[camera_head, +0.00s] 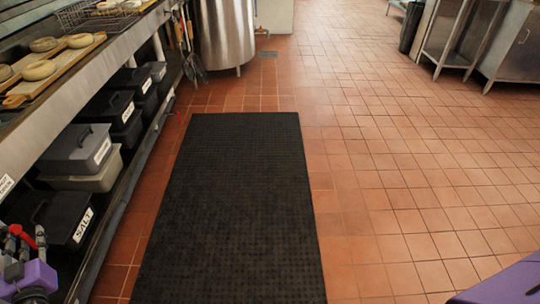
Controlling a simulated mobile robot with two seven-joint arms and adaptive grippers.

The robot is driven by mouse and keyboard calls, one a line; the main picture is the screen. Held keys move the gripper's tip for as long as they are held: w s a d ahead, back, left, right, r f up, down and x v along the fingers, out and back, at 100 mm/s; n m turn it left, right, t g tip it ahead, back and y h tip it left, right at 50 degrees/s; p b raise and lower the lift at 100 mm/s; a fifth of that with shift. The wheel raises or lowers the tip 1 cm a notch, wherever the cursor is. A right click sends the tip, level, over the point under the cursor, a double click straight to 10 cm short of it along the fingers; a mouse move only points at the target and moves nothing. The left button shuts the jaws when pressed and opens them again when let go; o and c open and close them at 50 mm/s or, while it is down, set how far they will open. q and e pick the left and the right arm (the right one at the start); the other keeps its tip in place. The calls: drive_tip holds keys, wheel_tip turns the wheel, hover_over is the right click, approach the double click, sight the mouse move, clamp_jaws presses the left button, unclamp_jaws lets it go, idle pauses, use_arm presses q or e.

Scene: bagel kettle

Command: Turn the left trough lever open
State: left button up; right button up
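No trough lever can be made out for certain in the head view. My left gripper (25,243) is at the bottom left corner, in front of the lower shelf under the counter. Small red, grey and dark parts show above its purple wrist, but they are too small to tell whether it is open or shut. Nothing can be seen held in it. My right gripper is out of view; only a purple part of my own body shows at the bottom right.
A steel counter (75,80) along the left holds bagels (38,70) on wooden boards and a wire basket (97,17). Lidded bins (78,150) fill its lower shelf. A large steel kettle (226,35) stands at the back. A black mat (235,210) and tiled floor are clear.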

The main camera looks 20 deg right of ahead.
use_arm(q)
clamp_jaws()
idle(0.4)
